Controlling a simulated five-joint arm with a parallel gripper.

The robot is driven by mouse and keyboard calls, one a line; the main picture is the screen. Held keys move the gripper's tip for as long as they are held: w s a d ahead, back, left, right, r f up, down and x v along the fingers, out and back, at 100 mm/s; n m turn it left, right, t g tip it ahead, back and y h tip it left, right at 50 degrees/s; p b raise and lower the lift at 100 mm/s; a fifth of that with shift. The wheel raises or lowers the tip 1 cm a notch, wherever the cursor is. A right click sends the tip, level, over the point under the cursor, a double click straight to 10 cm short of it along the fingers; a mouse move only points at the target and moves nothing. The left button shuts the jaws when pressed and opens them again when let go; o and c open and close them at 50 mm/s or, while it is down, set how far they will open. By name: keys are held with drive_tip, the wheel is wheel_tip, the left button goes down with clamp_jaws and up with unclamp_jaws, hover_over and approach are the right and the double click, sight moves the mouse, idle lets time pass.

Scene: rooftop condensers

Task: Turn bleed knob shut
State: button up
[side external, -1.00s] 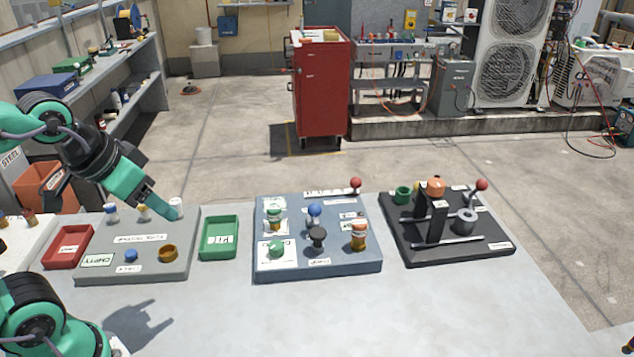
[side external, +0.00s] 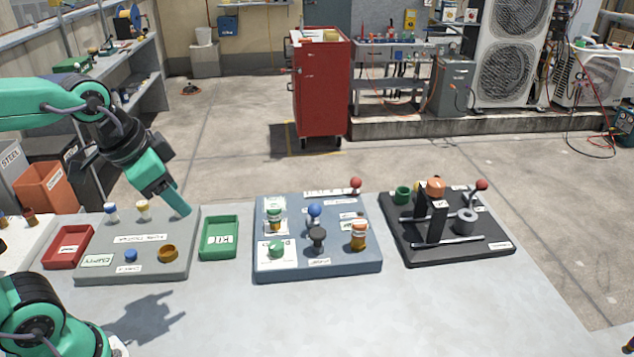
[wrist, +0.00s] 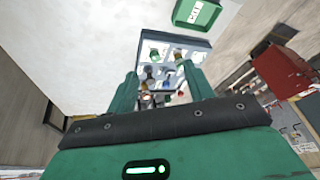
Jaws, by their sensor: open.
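A blue-grey panel (side external: 345,262) stands on the bench with several knobs and white labels. It carries a blue round knob (side external: 314,210), a black knob (side external: 317,233), a green knob (side external: 277,249) and an orange-and-white knob (side external: 359,232). The labels are too small to read, so I cannot tell which is the bleed knob. My gripper (side external: 184,210) points down over the right back of the grey tray board (side external: 190,262), left of the panel. In the wrist view my gripper (wrist: 160,70) is open and empty, with the panel (wrist: 195,42) beyond its fingers.
A green KIT tray (side external: 219,255) lies between board and panel. A red tray (side external: 67,247) is at the left. A black fixture (side external: 490,250) with a red-knobbed lever (side external: 481,186) stands to the right. The bench front is clear.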

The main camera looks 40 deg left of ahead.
drive_tip(key=w+d+f+m+g, duration=0.2)
drive_tip(key=w+d+f+m, duration=0.15)
drive_tip(key=w+m, duration=0.55)
drive_tip(key=m+g, duration=0.2)
drive_tip(key=m, duration=0.5)
approach(276, 244)
drive_tip(key=shift+a, duration=0.15)
drive_tip(key=shift+w+d+f+m+g, duration=0.2)
drive_tip(key=shift+w+f+m+g, duration=0.15)
drive_tip(key=shift+f, duration=0.2)
drive_tip(key=shift+s, duration=0.1)
drive_tip(key=shift+f, duration=3.85)
drive_tip(key=shift+c, duration=0.2)
drive_tip(key=c, duration=0.9)
